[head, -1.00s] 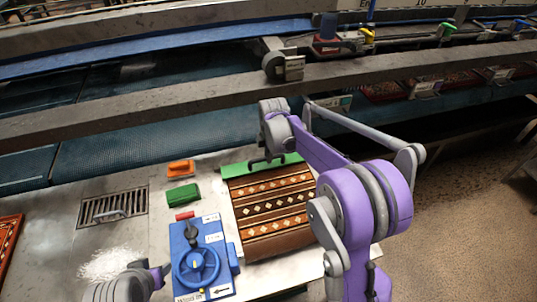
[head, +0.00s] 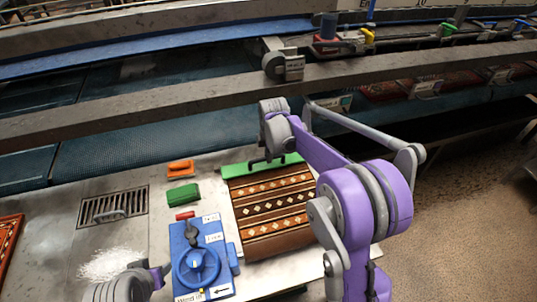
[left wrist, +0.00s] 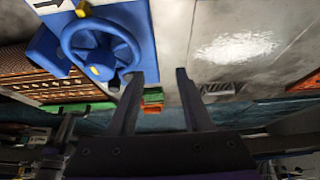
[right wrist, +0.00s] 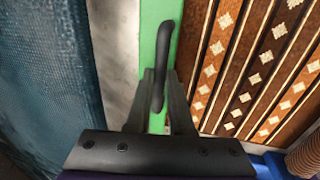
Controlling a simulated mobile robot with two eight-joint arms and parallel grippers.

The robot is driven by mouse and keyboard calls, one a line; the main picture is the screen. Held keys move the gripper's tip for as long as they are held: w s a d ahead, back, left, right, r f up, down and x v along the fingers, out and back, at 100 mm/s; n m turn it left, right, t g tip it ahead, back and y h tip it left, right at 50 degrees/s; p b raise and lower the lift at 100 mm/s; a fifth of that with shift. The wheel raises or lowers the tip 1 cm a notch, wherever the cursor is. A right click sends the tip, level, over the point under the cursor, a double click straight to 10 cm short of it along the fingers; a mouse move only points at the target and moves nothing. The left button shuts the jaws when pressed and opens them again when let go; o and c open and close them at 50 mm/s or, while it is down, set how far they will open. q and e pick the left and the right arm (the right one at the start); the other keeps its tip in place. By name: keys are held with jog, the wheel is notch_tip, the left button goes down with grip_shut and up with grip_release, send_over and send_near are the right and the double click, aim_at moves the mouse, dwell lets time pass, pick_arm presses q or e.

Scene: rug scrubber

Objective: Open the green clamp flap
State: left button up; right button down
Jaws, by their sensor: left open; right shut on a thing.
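The green clamp flap (head: 234,171) lies flat along the far edge of the patterned rug (head: 272,208). In the right wrist view it is a green strip (right wrist: 150,30) beside the rug, with a dark curved handle (right wrist: 167,40) on it. My right gripper (right wrist: 160,85) is shut on this handle, one finger on each side. In the head view my right arm reaches over the rug to the flap and hides part of it. My left gripper (left wrist: 159,74) is open and empty, near the blue handwheel box (head: 215,254).
A green block (head: 183,194) and an orange brush-like block (head: 180,168) lie left of the rug. A drain grate (head: 112,205) and white foam (head: 108,264) are farther left. A long grey beam (head: 150,122) crosses behind the table. Bare tabletop shows around the grate.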

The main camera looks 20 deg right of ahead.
jog(key=shift+w+r, duration=0.1)
jog(key=shift+w, duration=0.05)
dwell(0.4)
jog(key=shift+w+r+g, duration=0.3)
jog(key=shift+w+g, duration=0.25)
jog(key=shift+g, duration=0.35)
jog(key=shift+w+r+g+p, duration=0.35)
jog(key=shift+w+g+p, duration=0.1)
jog(key=shift+w+g, duration=0.5)
pick_arm(q)
jog(key=shift+w+r, duration=0.55)
jog(key=shift+r, duration=0.25)
pick_arm(e)
jog(key=shift+w+r+g, duration=0.1)
jog(key=shift+w+g, duration=0.55)
jog(key=shift+g, duration=0.7)
jog(key=shift+w+g, duration=0.25)
jog(key=shift+g, duration=0.05)
jog(key=c, duration=0.8)
grip_release()
